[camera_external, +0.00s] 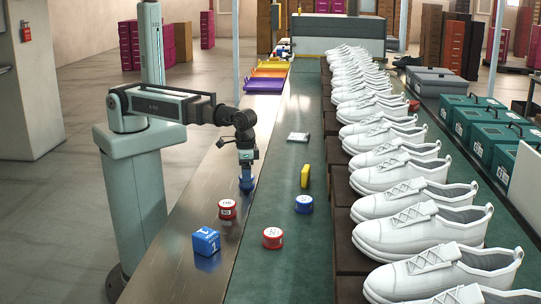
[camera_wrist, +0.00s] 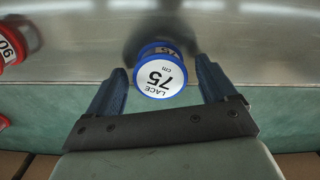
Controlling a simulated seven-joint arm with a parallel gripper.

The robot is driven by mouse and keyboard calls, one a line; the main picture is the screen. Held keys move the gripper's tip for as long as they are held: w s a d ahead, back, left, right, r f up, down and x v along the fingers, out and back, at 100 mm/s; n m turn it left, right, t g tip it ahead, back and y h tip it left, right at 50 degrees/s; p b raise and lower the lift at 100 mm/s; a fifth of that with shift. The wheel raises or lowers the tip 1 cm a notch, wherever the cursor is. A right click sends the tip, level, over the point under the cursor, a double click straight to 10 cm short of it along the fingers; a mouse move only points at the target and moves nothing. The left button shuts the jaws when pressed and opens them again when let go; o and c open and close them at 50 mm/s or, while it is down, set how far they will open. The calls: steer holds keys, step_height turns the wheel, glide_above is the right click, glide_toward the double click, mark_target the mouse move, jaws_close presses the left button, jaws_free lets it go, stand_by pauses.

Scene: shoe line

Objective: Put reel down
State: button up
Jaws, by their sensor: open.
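A blue reel with a white label reading "LACE 75 cm" (camera_wrist: 160,78) sits on the metal strip of the bench, and it also shows below my gripper in the external view (camera_external: 247,184). My gripper (camera_external: 246,168) is open above the strip, pointing down. In the wrist view its two dark blue fingers (camera_wrist: 161,70) stand on either side of the reel, with a visible gap on both sides. Another blue reel (camera_external: 303,204) and two red reels (camera_external: 227,209) (camera_external: 272,238) stand nearer the front.
A blue cube (camera_external: 206,242) sits on the metal strip at the front. A yellow item (camera_external: 305,176) and a small pale item (camera_external: 298,137) are on the green surface (camera_external: 290,275). White shoes (camera_external: 410,215) line the right. Coloured trays (camera_external: 266,86) lie at the far end.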

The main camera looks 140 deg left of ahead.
steer(key=shift+r, duration=0.15)
step_height(320, 180, up, 12)
stand_by(0.7)
steer(key=shift+o, duration=0.5)
